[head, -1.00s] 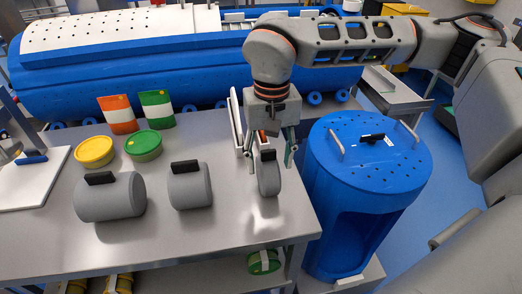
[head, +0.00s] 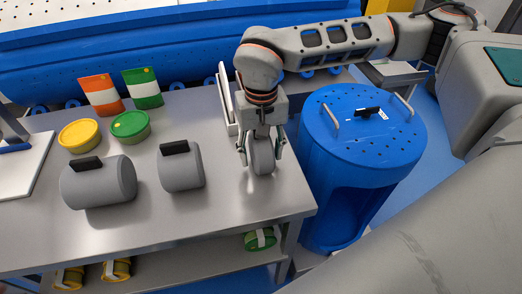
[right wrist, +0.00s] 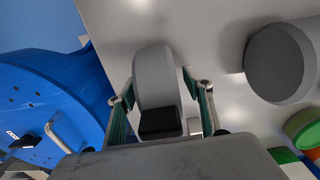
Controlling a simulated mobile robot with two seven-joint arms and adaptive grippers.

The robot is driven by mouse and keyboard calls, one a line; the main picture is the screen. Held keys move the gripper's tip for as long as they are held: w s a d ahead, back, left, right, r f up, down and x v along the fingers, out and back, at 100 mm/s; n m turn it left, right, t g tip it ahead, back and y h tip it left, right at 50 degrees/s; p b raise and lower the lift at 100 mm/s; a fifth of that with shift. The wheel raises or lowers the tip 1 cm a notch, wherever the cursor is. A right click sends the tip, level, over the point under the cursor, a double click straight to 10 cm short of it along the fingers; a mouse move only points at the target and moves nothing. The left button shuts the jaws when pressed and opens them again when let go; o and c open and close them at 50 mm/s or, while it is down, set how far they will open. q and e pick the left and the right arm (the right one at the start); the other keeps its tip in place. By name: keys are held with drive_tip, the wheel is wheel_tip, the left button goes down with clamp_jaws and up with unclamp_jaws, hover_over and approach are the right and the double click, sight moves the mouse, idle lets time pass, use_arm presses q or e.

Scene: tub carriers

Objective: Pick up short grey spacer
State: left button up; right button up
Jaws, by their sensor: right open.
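The short grey spacer (head: 262,158) is a thin grey disc standing on edge near the right end of the steel table. My right gripper (head: 260,152) is over it from above, open, with one finger on each side. In the right wrist view the spacer (right wrist: 154,75) with its black tab (right wrist: 160,122) lies between the two green-edged fingers (right wrist: 162,108), with gaps visible. The gripper hides its top in the head view. A medium grey spacer (head: 182,170) and a long one (head: 98,186) stand to the left. My left gripper is not in view.
A blue perforated drum (head: 365,130) stands close right of the table. An upright white panel (head: 226,100) is just behind my right gripper. Yellow (head: 79,135) and green (head: 131,126) tubs and orange and green cards stand at the back left. The table's front is clear.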

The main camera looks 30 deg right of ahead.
drive_tip(key=c, duration=1.3)
drive_tip(key=shift+r, duration=0.1)
wheel_tip(320, 180, up, 20)
drive_tip(key=p, duration=0.2)
drive_tip(key=f+n, duration=0.1)
drive_tip(key=f, duration=0.4)
drive_tip(key=d+f+n, duration=0.1)
drive_tip(key=f, duration=0.5)
drive_tip(key=w+d+f+n, duration=0.1)
drive_tip(key=f, duration=0.5)
